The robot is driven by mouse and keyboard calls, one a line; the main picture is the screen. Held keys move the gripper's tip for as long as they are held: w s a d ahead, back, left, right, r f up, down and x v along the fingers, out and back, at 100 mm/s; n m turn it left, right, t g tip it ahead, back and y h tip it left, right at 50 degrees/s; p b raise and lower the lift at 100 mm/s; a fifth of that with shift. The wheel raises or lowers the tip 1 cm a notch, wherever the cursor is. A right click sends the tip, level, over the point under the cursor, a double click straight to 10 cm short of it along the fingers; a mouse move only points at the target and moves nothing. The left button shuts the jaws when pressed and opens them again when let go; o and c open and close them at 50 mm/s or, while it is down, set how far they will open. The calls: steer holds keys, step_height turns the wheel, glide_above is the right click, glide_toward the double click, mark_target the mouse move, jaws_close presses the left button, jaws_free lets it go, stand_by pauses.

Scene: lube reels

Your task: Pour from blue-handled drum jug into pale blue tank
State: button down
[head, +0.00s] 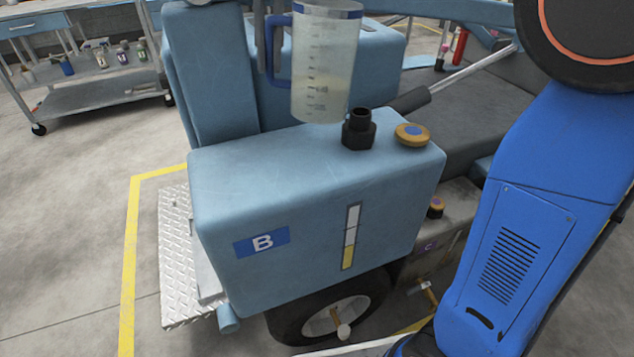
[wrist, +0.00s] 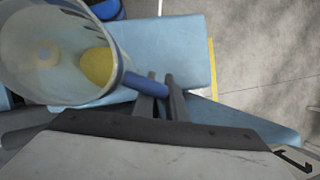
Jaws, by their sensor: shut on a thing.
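The jug (head: 322,65) is clear with graduation marks, a blue rim and a blue handle (head: 278,50). It is held roughly upright above the pale blue tank (head: 290,200), which bears a "B" label. Its base is just up and left of the black filler neck (head: 359,132) in the head view. My gripper (head: 268,45) is shut on the handle. The wrist view shows the jug (wrist: 60,85) from above, with a yellow patch visible in it, and my gripper's fingers (wrist: 162,98) on the blue handle (wrist: 145,86).
An orange-yellow cap with a blue centre (head: 412,134) is on the tank top, right of the neck. A sight gauge (head: 350,237) on the tank front shows yellow low down. A lower unit (head: 450,215) is at right. A cart (head: 95,85) stands far left.

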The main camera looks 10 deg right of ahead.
mark_target(266, 22)
steer(key=shift+w+f, duration=0.1)
steer(key=shift+f, duration=0.25)
steer(key=shift+r, duration=0.1)
steer(key=shift+w+a+r, duration=0.1)
steer(key=shift+w+r, duration=0.1)
steer(key=shift+r, duration=1.75)
steer(key=shift+s, duration=0.15)
